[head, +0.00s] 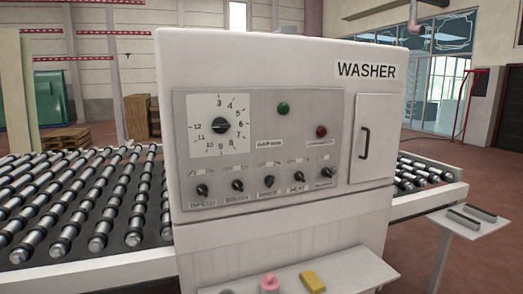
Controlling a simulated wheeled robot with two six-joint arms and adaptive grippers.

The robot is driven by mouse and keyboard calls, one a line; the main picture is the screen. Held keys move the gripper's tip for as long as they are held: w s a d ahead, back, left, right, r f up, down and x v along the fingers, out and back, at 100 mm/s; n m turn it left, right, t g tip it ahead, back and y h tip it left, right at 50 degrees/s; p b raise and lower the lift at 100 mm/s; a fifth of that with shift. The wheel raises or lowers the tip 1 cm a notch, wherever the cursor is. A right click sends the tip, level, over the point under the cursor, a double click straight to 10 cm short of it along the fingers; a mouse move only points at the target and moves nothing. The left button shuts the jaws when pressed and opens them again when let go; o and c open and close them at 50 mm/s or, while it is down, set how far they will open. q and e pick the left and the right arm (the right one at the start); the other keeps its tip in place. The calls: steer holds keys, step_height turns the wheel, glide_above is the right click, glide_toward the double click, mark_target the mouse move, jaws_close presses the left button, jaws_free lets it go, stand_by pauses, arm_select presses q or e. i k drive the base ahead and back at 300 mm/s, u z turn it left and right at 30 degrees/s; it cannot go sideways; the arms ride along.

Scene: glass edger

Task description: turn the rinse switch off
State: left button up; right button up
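The washer (260,65) is a large pale cabinet facing me, with a grey control panel (330,110) on its front. Along the bottom of the panel is a row of several small black rotary switches. The rinse switch (269,181) appears to be the middle one, above a small label that is hard to read. Its pointer is too small to tell which way it is turned. Neither of my grippers shows in the head view, and nothing touches the switches.
A round dial (221,125), a green button (283,109) and a red button (321,132) sit above the switches. A shelf (350,268) below holds a yellow block (312,282) and a pink object (269,283). Roller conveyors (95,205) flank the washer. A small side table (465,228) stands right.

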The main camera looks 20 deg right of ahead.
mark_target(269, 181)
steer(key=z, duration=0.5)
steer(key=k, duration=0.6)
steer(key=z, duration=1.2)
steer(key=i, duration=0.5)
steer(key=z, duration=0.75)
steer(key=i, duration=1.1)
steer(key=u, duration=0.9)
steer(key=i, duration=0.8)
steer(key=u, duration=0.9)
